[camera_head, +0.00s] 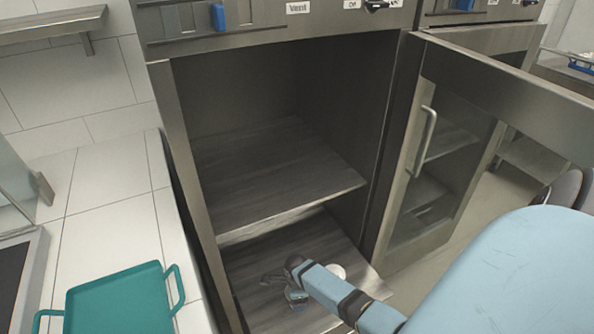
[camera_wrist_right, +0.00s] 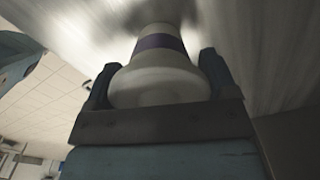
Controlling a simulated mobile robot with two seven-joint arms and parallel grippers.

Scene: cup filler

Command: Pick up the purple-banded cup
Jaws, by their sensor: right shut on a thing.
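The purple-banded cup (camera_wrist_right: 160,75) is pale with a purple band and sits between the fingers of my right gripper (camera_wrist_right: 157,82) in the wrist view. The gripper is shut on it, with one finger on each side. In the head view my right gripper (camera_head: 283,286) is low inside the open cabinet, over the bottom shelf. My left gripper is not in view.
The cabinet has a middle shelf (camera_head: 265,180) above my right gripper and a bottom shelf (camera_head: 260,255). Its glass door (camera_head: 430,175) stands open at the right. A small white round thing (camera_head: 338,271) shows beside my arm. A teal tray (camera_head: 118,300) lies on the tiled counter (camera_head: 110,225).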

